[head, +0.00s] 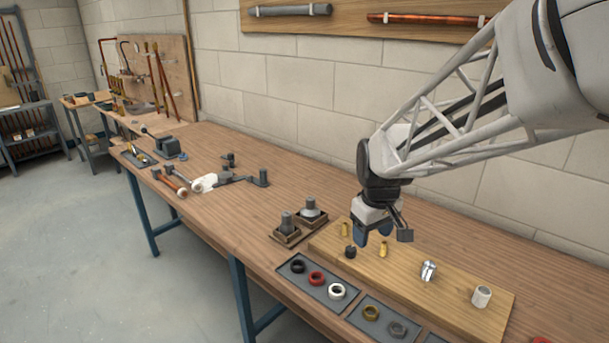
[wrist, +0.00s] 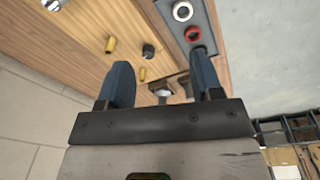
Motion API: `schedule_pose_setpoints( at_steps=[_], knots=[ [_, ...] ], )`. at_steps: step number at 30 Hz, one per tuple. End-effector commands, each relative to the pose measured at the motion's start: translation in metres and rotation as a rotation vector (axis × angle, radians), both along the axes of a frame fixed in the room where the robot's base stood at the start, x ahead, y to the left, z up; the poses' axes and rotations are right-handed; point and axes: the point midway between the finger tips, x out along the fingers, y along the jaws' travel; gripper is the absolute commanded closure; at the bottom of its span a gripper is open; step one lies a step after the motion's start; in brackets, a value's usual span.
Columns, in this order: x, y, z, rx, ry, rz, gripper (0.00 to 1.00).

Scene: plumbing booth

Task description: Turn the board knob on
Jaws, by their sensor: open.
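A wooden board (head: 450,291) lies on the bench with several small fittings on it. A small dark knob (head: 350,252) stands near its left end between two brass fittings; in the wrist view the knob (wrist: 148,50) shows a pale top edge. I cannot tell its turn position. One brass fitting (head: 383,249) is to its right and another (head: 345,229) behind it. My gripper (head: 373,238) is above the left part of the board, blue fingers pointing down, open and empty. In the wrist view the knob appears beyond the gap between the fingers (wrist: 162,66), apart from them.
A chrome fitting (head: 428,270) and a white pipe piece (head: 481,296) stand farther right on the board. A grey tray (head: 316,295) with black, red and white rings lies in front. Pipes hang on the wall behind.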

Motion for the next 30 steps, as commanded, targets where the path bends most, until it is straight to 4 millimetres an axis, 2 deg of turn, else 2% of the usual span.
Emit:
schedule_pose_setpoints(
  at_steps=[3, 18, 24, 30],
  knots=[
    [0.025, 0.000, -0.013, -0.004, 0.017, 0.049, 0.40],
    [0.120, 0.002, -0.078, -0.012, 0.076, 0.255, 0.40],
    [0.146, 0.002, -0.100, -0.013, 0.092, 0.315, 0.40],
    [0.155, 0.002, -0.109, -0.013, 0.097, 0.340, 0.40]
  ],
)
